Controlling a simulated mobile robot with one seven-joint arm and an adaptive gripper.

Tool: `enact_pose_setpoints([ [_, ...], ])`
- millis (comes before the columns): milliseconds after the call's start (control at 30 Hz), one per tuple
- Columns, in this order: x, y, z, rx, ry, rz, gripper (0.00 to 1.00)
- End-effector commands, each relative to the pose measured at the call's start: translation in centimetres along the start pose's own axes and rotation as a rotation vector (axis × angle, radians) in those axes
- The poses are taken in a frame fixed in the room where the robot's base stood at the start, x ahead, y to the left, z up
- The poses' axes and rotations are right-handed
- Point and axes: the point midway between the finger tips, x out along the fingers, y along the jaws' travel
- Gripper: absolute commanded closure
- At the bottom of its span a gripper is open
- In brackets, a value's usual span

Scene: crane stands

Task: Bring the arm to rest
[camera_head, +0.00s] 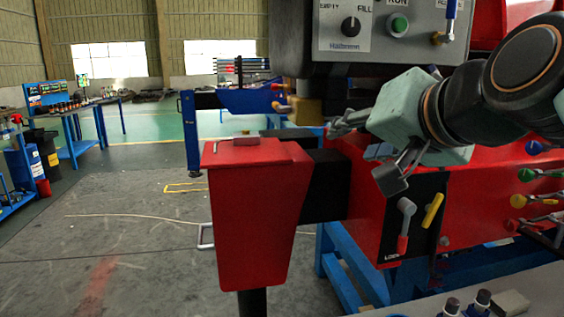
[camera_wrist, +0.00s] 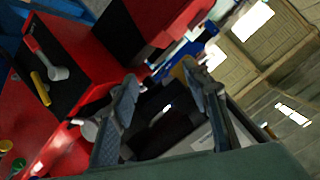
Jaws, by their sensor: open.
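My gripper (camera_head: 366,152) is at the right of the head view, pointing left, in front of the red crane machine (camera_head: 372,215). Its two fingers are spread apart with nothing between them. In the wrist view my gripper (camera_wrist: 160,78) also shows both fingers apart and empty. The arm comes in from the right edge of the head view. Whether the fingers touch anything on the machine behind them is hard to tell.
A grey control box (camera_head: 410,28) with a knob and green button hangs just above my gripper. A red pedestal (camera_head: 250,215) stands to the left. Levers, including a yellow one (camera_head: 433,210), stick out below. Open floor (camera_head: 130,245) lies left.

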Motion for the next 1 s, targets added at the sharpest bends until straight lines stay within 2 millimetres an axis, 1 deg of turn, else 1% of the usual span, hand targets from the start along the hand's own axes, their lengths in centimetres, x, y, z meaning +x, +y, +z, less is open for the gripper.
enact_pose_setpoints([
  [33, 0.7, 1.7, 3.7, -0.047, -0.073, 0.048, 0.57],
  [67, 1.0, 2.6, 5.8, -0.074, -0.116, 0.074, 0.57],
  [100, 1.3, 4.0, 8.6, -0.112, -0.175, 0.109, 0.57],
  [167, 1.4, 6.1, 12.6, -0.168, -0.262, 0.161, 0.57],
  [200, 1.2, 7.5, 15.0, -0.203, -0.317, 0.194, 0.57],
  [267, 0.8, 9.6, 18.7, -0.255, -0.401, 0.242, 0.57],
  [300, 0.4, 11.1, 21.0, -0.287, -0.456, 0.274, 0.57],
  [333, 0.0, 12.2, 22.6, -0.312, -0.496, 0.297, 0.57],
  [367, -0.5, 13.2, 24.2, -0.334, -0.537, 0.32, 0.57],
  [400, -1.2, 14.7, 26.3, -0.365, -0.592, 0.351, 0.57],
  [433, -1.9, 15.8, 27.8, -0.388, -0.633, 0.374, 0.57],
  [467, -2.4, 14.4, 25.7, -0.385, -0.618, 0.366, 0.57],
  [500, -2.7, 13.7, 24.5, -0.383, -0.613, 0.363, 0.57],
  [667, -4.2, 11.8, 21.5, -0.381, -0.613, 0.361, 0.57],
  [1000, -7.5, 7.4, 14.7, -0.379, -0.61, 0.36, 0.57],
])
